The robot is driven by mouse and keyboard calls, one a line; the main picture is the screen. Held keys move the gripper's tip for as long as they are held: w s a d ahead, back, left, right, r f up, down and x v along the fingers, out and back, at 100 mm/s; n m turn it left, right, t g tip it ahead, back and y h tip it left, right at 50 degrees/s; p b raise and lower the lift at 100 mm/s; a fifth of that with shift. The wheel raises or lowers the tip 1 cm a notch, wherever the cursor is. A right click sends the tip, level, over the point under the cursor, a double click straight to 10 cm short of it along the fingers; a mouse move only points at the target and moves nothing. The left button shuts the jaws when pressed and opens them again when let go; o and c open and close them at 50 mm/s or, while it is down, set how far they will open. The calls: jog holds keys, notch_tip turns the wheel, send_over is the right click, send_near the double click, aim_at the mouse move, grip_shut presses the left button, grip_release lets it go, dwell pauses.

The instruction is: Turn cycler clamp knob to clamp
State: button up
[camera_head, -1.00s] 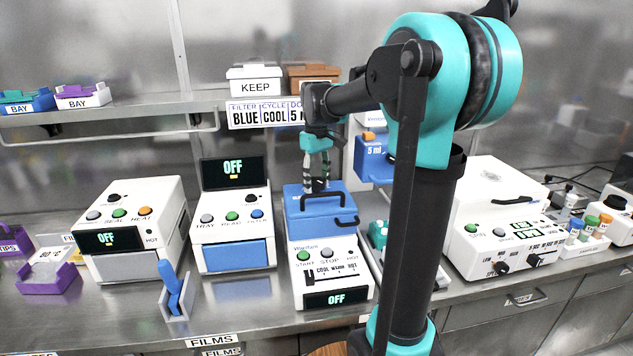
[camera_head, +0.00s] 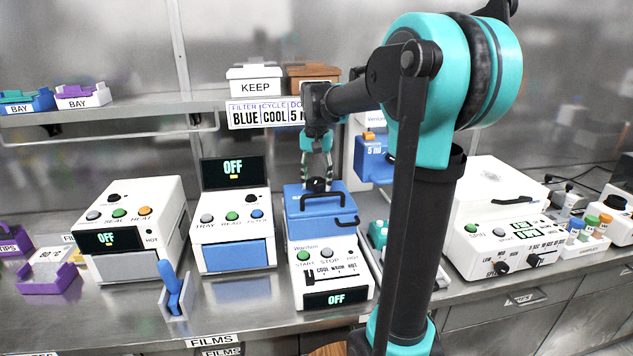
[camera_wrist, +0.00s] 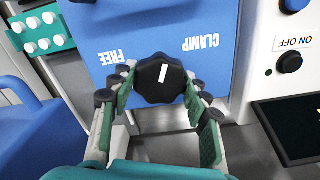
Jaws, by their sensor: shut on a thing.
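The cycler (camera_head: 334,253) is a white box with a blue lid (camera_head: 322,222) in the middle of the bench in the head view. Its clamp knob (camera_wrist: 160,78) is black, lobed and marked with a white line. In the wrist view the line lies between the upside-down FREE and CLAMP labels on the blue lid, its upper end leaning slightly towards CLAMP. My gripper (camera_head: 317,186) points down at the knob. In the wrist view its green-padded fingers (camera_wrist: 158,92) are shut on the knob's two sides. Fingers partly hide the knob in the head view.
A white machine with a blue front (camera_head: 233,234) stands left of the cycler. A blue dispenser (camera_head: 372,160) is close behind at right. A shelf (camera_head: 120,103) with a KEEP box (camera_head: 255,80) runs behind. A large white machine (camera_head: 497,215) stands at right.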

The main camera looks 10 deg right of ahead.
aim_at(316, 180)
jog(key=m, duration=1.2)
jog(key=shift+m, duration=0.4)
dwell(0.3)
jog(key=o, duration=1.2)
jog(key=shift+c, duration=0.2)
jog(key=shift+r, duration=0.1)
notch_tip(316, 180, up, 12)
